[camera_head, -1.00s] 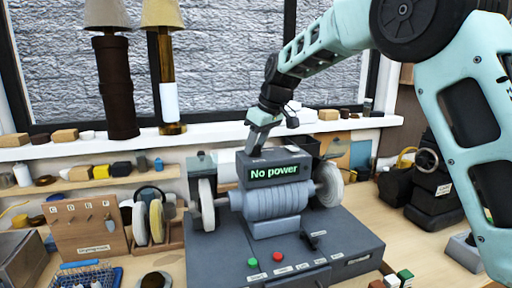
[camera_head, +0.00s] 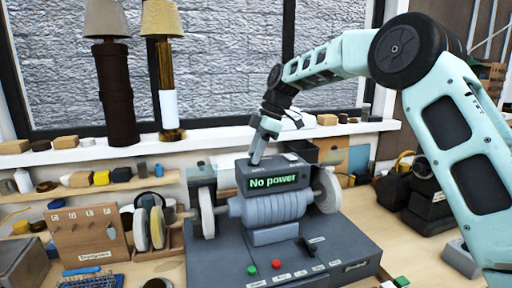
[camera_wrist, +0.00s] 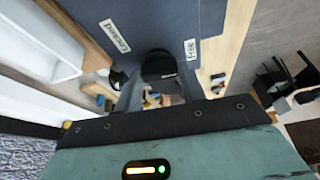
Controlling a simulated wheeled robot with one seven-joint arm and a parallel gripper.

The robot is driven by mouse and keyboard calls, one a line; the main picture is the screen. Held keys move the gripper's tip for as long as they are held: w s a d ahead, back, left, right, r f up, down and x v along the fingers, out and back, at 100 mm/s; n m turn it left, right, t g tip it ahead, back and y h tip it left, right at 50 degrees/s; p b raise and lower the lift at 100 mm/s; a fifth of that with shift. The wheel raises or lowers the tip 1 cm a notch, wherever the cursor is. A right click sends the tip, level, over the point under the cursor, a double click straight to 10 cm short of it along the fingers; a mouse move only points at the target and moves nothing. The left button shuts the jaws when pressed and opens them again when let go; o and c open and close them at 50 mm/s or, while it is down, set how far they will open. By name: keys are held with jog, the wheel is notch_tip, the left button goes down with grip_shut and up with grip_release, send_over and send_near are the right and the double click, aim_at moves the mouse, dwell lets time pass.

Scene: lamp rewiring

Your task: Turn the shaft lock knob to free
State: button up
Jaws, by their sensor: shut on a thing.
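The black shaft lock knob (camera_wrist: 158,67) shows in the wrist view at the edge of a dark panel, between a label reading Locked (camera_wrist: 115,35) and one reading Free (camera_wrist: 191,49). My gripper (camera_wrist: 156,90) is shut on the knob. The knob's exact pointing is hard to read because the fingers and the dark colour hide it. In the head view my gripper (camera_head: 255,158) reaches down at the back of the display housing on the grey polishing machine (camera_head: 340,250). The knob is hidden there. The display (camera_head: 273,181) reads No power.
White wheels (camera_head: 207,212) flank the machine's ribbed body. A green button (camera_head: 251,270), a red button (camera_head: 276,264) and a black lever (camera_head: 314,243) are at its front. Two lamps stand on the sill behind. A wooden rack (camera_head: 88,233) is at left.

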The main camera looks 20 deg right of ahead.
jog(key=shift+n, duration=0.6)
jog(key=o, duration=1)
jog(key=v, duration=1.7)
jog(key=shift+w+r+p, duration=0.3)
jog(key=shift+w+p, duration=0.05)
jog(key=shift+p, duration=0.05)
jog(key=s+a+f+m+g+h+b, duration=0.1)
jog(key=s+a+f+m+b, duration=0.15)
jog(key=s+a+f, duration=0.6)
jog(key=s+a+f+m+h+b, duration=0.1)
jog(key=s+a+f+m, duration=0.3)
jog(key=s+a, duration=0.65)
jog(key=s+d+f+m, duration=0.1)
jog(key=s+f, duration=0.5)
jog(key=s, duration=0.2)
jog(key=s+d+f+m+h+b, duration=0.1)
jog(key=s+d+f, duration=0.1)
jog(key=s+f, duration=0.3)
jog(key=s+d+f+m+h+b, duration=0.1)
jog(key=s+d+f+m, duration=0.1)
jog(key=s+f, duration=0.4)
jog(key=shift+s+d+f+t, duration=0.1)
jog(key=shift+s+f+t, duration=0.1)
jog(key=shift+s, duration=1.15)
jog(key=shift+s+d+f+t, duration=0.1)
jog(key=shift+s+f, duration=0.05)
jog(key=shift+s, duration=1.2)
